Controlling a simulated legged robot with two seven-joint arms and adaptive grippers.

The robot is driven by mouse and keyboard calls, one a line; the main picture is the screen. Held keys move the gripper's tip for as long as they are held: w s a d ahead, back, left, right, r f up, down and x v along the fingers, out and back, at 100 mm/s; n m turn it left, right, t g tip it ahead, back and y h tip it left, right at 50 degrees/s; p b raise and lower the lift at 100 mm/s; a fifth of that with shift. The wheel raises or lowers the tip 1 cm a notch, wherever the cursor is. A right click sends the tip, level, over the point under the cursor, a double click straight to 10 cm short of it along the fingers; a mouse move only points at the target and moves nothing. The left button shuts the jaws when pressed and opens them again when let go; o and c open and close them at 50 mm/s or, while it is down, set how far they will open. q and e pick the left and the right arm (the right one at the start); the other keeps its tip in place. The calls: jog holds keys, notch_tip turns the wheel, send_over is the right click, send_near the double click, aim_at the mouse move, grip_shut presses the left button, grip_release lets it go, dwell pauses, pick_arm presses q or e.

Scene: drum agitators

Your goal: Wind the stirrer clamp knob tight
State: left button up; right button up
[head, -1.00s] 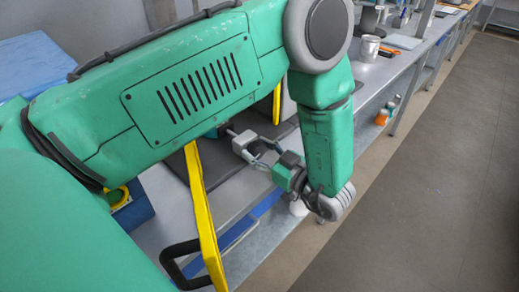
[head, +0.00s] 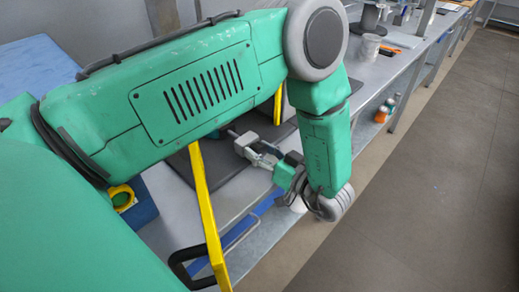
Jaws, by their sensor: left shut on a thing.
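My left gripper (head: 262,158) shows at the end of the green arm, below its elbow, above the bench. Its fingers point to the left and are shut on a small grey piece, the clamp knob (head: 243,141), which is partly covered by the fingers. A grey rod or shaft (head: 228,132) runs from there up and left until my arm hides it. The rest of the stirrer and its clamp is hidden behind my arm. My right gripper is not in view.
A yellow frame bar (head: 206,215) stands at the bench front below my arm, with a black handle (head: 185,262) beside it. The bench (head: 385,68) runs to the upper right with a metal cup (head: 369,46). Small bottles (head: 384,112) sit on a lower shelf. The floor at right is clear.

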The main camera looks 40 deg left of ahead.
pick_arm(q)
jog(key=o, duration=1.2)
jog(key=shift+w+d, duration=0.1)
jog(key=d, duration=1.2)
jog(key=shift+s+d+f, duration=0.1)
jog(key=shift+s, duration=0.3)
